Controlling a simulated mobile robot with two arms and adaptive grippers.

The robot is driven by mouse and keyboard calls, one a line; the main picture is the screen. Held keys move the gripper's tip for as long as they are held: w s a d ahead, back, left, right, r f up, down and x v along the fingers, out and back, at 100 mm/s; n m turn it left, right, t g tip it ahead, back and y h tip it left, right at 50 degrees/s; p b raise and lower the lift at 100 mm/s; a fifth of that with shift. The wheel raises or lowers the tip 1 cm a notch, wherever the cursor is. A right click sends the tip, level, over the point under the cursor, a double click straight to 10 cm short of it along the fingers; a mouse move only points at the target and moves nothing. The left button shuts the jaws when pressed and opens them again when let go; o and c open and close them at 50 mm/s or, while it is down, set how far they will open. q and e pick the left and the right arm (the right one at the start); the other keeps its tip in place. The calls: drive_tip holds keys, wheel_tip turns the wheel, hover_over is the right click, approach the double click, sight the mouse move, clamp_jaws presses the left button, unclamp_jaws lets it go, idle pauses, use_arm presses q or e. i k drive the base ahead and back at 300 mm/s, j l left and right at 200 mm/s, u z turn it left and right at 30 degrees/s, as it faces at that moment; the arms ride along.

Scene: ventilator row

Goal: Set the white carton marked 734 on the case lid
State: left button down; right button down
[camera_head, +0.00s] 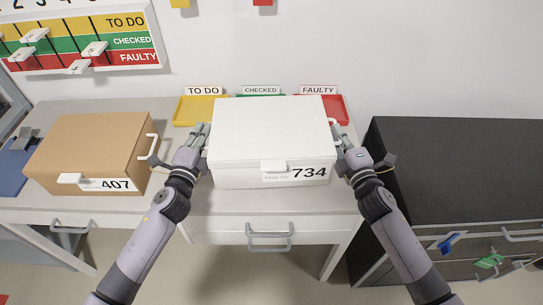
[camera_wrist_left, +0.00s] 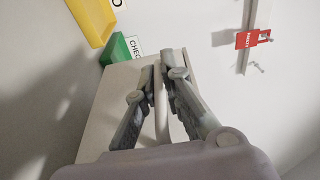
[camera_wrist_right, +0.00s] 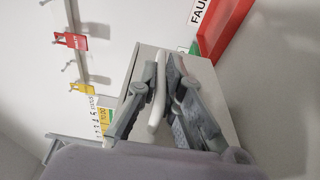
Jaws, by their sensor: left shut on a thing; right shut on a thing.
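The white carton marked 734 (camera_head: 268,130) is upright in the middle of the head view, its lid closed and its label facing me. My left gripper (camera_head: 203,138) is shut on the handle at its left side; this handle shows between the fingers in the left wrist view (camera_wrist_left: 160,105). My right gripper (camera_head: 338,137) is shut on the right handle, which shows in the right wrist view (camera_wrist_right: 156,108). I cannot tell whether the carton touches the table. A large dark case (camera_head: 465,160) with a flat, bare top stands at the right.
A brown carton marked 407 (camera_head: 95,142) sits on the table (camera_head: 330,205) at the left. Yellow (camera_head: 188,112), green and red (camera_head: 342,108) trays lie behind the white carton, partly hidden. A gap separates table and case. Blue (camera_head: 447,243) and green latches mark the case front.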

sight(503, 171)
drive_tip(key=i+l+z, duration=0.1)
drive_tip(key=l, duration=3.6)
